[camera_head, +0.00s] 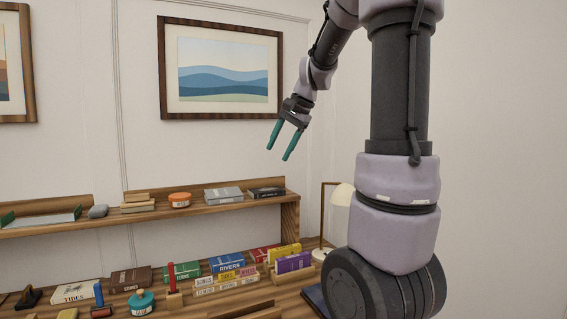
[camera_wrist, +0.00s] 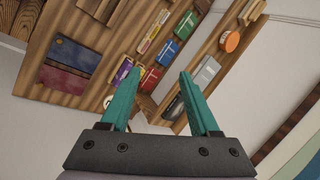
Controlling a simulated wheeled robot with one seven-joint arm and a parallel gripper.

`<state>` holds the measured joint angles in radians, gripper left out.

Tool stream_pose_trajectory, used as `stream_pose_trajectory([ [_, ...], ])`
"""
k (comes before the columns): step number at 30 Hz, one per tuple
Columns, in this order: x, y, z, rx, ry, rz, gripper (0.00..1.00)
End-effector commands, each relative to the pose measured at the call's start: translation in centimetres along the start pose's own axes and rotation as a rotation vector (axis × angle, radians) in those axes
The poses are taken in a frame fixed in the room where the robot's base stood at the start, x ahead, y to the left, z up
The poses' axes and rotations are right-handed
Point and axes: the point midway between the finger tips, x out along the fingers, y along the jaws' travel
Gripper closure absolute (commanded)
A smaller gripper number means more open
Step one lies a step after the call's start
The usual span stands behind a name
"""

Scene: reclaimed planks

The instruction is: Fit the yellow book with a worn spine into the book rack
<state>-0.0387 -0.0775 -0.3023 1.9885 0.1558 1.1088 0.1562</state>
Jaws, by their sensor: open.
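A yellow book (camera_head: 284,252) stands just behind a purple book (camera_head: 293,263) at the right part of the desk; wear on its spine is too small to make out. Light wood shows at the left of these two books, and I cannot tell whether it is the book rack. My gripper (camera_head: 280,154) is open and empty, high above the shelf in front of the wall, well apart from the books. In the wrist view my teal fingers (camera_wrist: 157,75) are spread with nothing between them, and the purple book (camera_wrist: 123,77) shows beyond the left finger.
A raised wooden shelf (camera_head: 150,216) runs along the wall, bearing grey books (camera_head: 223,194) and an orange tin (camera_head: 180,199). Below are a blue book (camera_head: 227,262), a teal pot (camera_head: 141,301), a red upright piece (camera_head: 171,277) and a lamp (camera_head: 342,194). The air around my gripper is free.

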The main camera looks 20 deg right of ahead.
Motion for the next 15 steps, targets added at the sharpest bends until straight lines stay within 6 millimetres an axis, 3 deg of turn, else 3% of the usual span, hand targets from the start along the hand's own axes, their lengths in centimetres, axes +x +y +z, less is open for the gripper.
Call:
stream_pose_trajectory([
  [1,-1.2,0.5,1.9,-0.048,0.009,-0.016,0.38],
  [6,-3.6,2.9,7.8,-0.216,0.050,-0.042,0.38],
  [15,-5.2,8.4,16.2,-0.511,0.166,-0.048,0.38],
])
